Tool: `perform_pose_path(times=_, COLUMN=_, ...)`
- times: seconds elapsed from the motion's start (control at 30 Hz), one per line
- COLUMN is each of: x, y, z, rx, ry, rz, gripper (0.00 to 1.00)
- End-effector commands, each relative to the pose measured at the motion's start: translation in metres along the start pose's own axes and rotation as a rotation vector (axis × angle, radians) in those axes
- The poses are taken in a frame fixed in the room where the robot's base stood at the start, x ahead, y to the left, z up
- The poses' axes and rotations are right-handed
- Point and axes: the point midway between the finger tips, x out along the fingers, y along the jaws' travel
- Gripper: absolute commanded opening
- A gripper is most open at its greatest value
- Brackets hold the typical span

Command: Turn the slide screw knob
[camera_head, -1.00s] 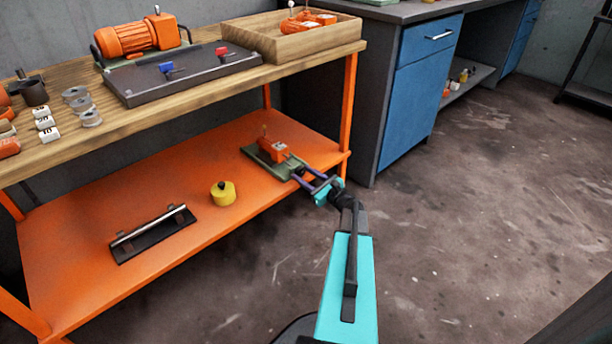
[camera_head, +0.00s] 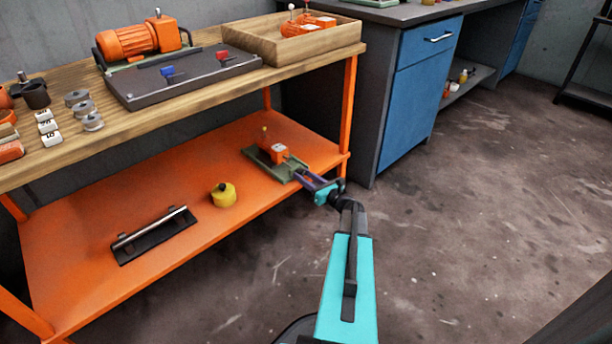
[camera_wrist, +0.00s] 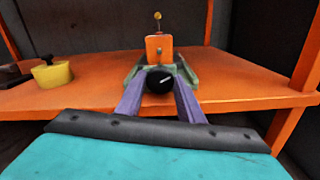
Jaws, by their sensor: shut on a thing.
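The slide device has a green base (camera_head: 261,155) and an orange block (camera_head: 278,152) and sits on the orange lower shelf near its right end. In the wrist view the orange block (camera_wrist: 158,48) stands upright behind a round black knob (camera_wrist: 160,80) with a white mark. My gripper (camera_head: 302,176) reaches in from the right front. Its two purple fingers (camera_wrist: 160,90) lie on either side of the knob and are shut on it. In the head view the knob is hard to make out between the fingers.
The orange shelf (camera_head: 100,215) also holds a yellow weight (camera_head: 223,195) and a dark holder with a metal rod (camera_head: 150,236). An orange table leg (camera_head: 348,105) stands close to my gripper on the right. The wooden tabletop (camera_head: 200,90) is above. Open floor lies to the right.

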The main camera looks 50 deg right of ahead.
Motion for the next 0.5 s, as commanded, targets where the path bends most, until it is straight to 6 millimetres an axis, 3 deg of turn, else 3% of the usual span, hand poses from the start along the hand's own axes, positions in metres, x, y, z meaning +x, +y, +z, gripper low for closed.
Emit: perform_pose_path(times=0.5, x=-0.0009, y=-0.0016, z=0.0007, rx=0.396, ry=0.000, rz=-0.003, gripper=0.12)
